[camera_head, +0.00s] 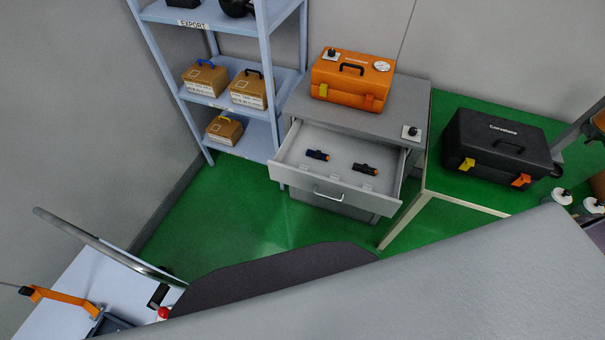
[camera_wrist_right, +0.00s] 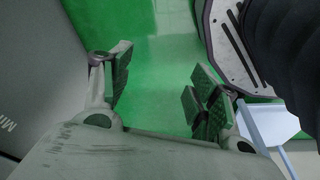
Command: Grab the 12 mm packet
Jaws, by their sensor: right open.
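No label reading 12 mm is legible, so I cannot tell which thing is the 12 mm packet. Two small dark items with orange ends, the left one (camera_head: 317,155) and the right one (camera_head: 365,169), lie apart in an open drawer (camera_head: 290,160). My right gripper (camera_wrist_right: 162,88) is open and empty above green floor in the right wrist view. My left gripper is not in view.
An orange case (camera_head: 352,80) sits on the grey drawer cabinet (camera_head: 400,105). A black case (camera_head: 500,146) stands on the green-topped table (camera_head: 450,185) at right. The blue-grey shelf rack (camera_head: 277,75) is at the back left. Green floor (camera_head: 225,215) is clear before the cabinet.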

